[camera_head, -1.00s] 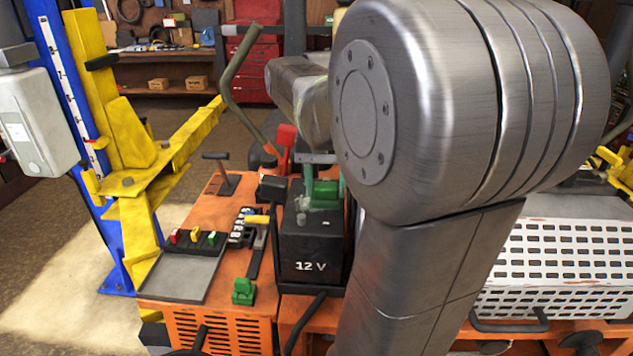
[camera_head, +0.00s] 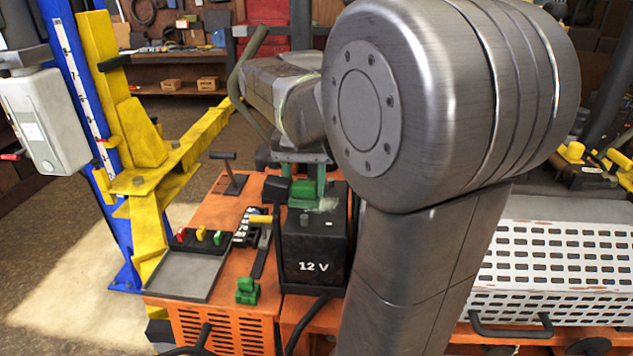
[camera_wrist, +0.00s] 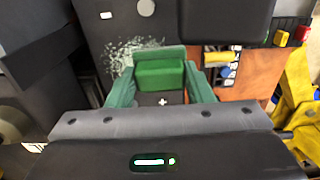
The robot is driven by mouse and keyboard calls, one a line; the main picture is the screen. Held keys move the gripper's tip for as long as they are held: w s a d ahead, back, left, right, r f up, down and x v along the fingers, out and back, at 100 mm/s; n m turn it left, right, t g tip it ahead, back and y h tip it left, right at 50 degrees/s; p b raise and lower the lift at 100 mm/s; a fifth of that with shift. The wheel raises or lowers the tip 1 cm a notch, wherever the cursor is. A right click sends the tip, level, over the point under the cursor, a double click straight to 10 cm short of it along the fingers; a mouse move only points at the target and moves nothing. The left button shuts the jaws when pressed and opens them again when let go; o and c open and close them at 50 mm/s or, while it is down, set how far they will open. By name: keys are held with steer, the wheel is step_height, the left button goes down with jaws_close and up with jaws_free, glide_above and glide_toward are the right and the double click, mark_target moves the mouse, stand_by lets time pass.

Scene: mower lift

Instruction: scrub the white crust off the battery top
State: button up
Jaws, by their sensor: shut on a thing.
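The black battery (camera_head: 313,248), marked 12 V, stands upright on the orange machine. A patch of white crust lies on its top and shows pale in the wrist view (camera_wrist: 128,57). My gripper (camera_head: 303,187) points down over the battery top. Its green fingers are shut on a green block (camera_wrist: 160,75), which looks like the scrubbing brush. In the wrist view the block is beside the crust, at its lower right edge. Whether its underside touches the battery is hidden.
A grey tray (camera_head: 186,275) and a strip of red, yellow and green knobs lie left of the battery. A yellow-handled tool (camera_head: 262,219) is close by. A green clip (camera_head: 246,290) sits in front. A white perforated cover (camera_head: 560,255) is at right, a yellow lift arm (camera_head: 190,150) at left.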

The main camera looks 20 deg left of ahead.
steer(key=shift+s+a+f, duration=0.1)
steer(key=shift+s+a, duration=0.05)
steer(key=shift+a, duration=0.55)
steer(key=shift+f, duration=0.1)
steer(key=shift+d, duration=0.1)
steer(key=shift+w+d, duration=0.2)
steer(key=shift+d, duration=0.25)
steer(key=shift+w+d, duration=0.2)
steer(key=shift+d, duration=0.75)
steer(key=shift+w+d, duration=0.25)
steer(key=shift+d, duration=0.65)
steer(key=shift+w+d, duration=0.2)
steer(key=shift+d, duration=0.75)
steer(key=shift+a, duration=0.2)
